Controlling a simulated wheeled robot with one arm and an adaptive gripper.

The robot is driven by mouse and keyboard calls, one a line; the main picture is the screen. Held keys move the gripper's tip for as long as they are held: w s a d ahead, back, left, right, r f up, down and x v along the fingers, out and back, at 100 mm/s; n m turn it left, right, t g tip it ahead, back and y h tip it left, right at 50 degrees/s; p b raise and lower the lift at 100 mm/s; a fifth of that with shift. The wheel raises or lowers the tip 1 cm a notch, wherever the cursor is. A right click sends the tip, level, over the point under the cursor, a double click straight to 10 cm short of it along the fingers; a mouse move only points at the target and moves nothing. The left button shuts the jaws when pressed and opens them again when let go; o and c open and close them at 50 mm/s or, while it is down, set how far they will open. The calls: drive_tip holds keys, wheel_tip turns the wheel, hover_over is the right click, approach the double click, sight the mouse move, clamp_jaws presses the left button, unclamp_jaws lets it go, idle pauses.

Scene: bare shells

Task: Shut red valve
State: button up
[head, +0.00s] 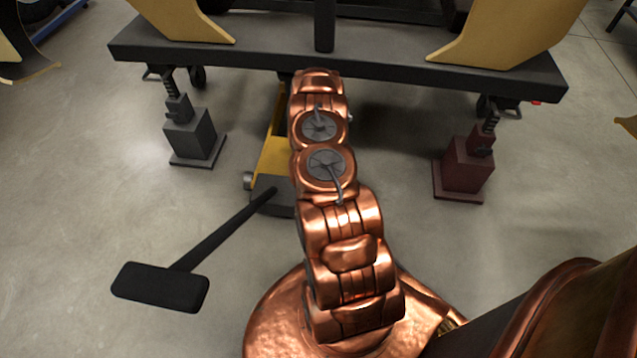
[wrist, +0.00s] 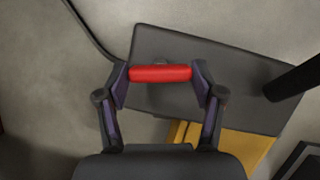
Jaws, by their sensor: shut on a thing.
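In the wrist view, a short red bar (wrist: 160,73), which I take to be the red valve's handle, lies crosswise between the fingertips of my gripper (wrist: 161,78). The dark fingers with purple inner sides press on its two ends. Behind it is a dark flat plate (wrist: 205,62) of a floor jack; whether the bar joins the plate is hidden. In the head view my copper arm covers my gripper and the red valve. Part of the jack's yellow body (head: 272,158) shows beside the arm.
A black jack handle (head: 160,287) with a wide end slopes out to the left. A dark beam (head: 225,58) crosses the back, with a grey stand (head: 190,135) at left and a dark red stand (head: 465,165) at right. Open concrete floor lies on both sides.

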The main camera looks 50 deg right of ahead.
drive_tip(key=shift+d+m+t+y+p, duration=0.1)
drive_tip(key=shift+m+t+y+p, duration=0.35)
drive_tip(key=shift+m, duration=1.15)
drive_tip(key=o, duration=1.1)
drive_tip(key=shift+o, duration=0.2)
drive_tip(key=shift+r, duration=0.15)
drive_tip(key=v, duration=1.1)
drive_tip(key=shift+r, duration=0.35)
drive_tip(key=shift+d, duration=0.1)
